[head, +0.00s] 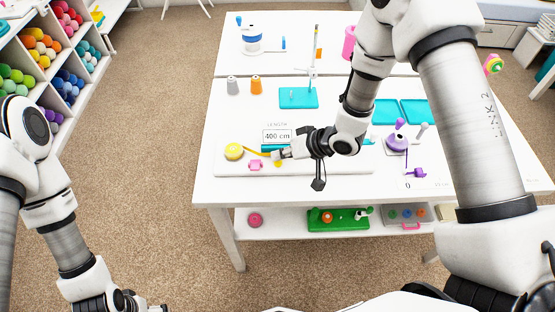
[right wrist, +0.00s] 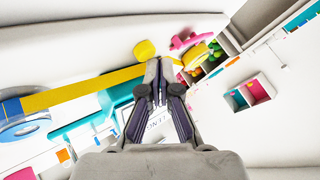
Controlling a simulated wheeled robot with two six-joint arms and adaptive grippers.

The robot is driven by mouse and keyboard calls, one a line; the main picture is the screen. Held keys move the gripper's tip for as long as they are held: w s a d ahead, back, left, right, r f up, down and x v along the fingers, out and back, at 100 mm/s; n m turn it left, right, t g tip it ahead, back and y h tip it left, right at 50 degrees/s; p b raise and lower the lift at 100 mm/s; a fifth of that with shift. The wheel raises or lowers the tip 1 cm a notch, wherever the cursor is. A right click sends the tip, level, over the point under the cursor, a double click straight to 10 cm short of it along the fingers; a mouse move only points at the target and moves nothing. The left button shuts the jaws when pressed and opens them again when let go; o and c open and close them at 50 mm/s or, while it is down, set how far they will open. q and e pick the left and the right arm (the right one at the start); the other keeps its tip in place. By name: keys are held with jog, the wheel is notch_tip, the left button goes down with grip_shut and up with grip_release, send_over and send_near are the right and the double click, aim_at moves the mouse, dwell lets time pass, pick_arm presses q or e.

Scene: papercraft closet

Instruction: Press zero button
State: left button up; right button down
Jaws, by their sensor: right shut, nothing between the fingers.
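The white board (head: 335,165) on the table carries a display (head: 277,135) reading "LENGTH 400 cm", a yellow tape, a yellow round piece (head: 233,151) and a pink piece (head: 255,165). A small yellow button-like piece (head: 278,164) lies at the fingertips; it also shows in the right wrist view (right wrist: 145,50). I cannot read a zero label on it. My right gripper (head: 276,155) is shut and empty, its tips close to that piece; contact cannot be told. In the right wrist view the closed fingers (right wrist: 158,66) show. My left gripper (head: 125,302) is low at left, partly cut off.
A teal tray (head: 298,98) and grey and orange spools (head: 244,86) stand behind the board. A purple device (head: 397,142) stands right, partly near my right arm. A shelf below holds a green board (head: 338,219). The table's front left corner is clear.

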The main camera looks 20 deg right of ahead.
aim_at(280, 162)
jog(key=shift+f, duration=0.4)
jog(key=shift+r+p, duration=0.45)
jog(key=shift+p, duration=0.1)
notch_tip(280, 162, up, 6)
jog(key=p, duration=0.5)
jog(key=shift+r+p, duration=0.1)
jog(key=shift+p, duration=0.25)
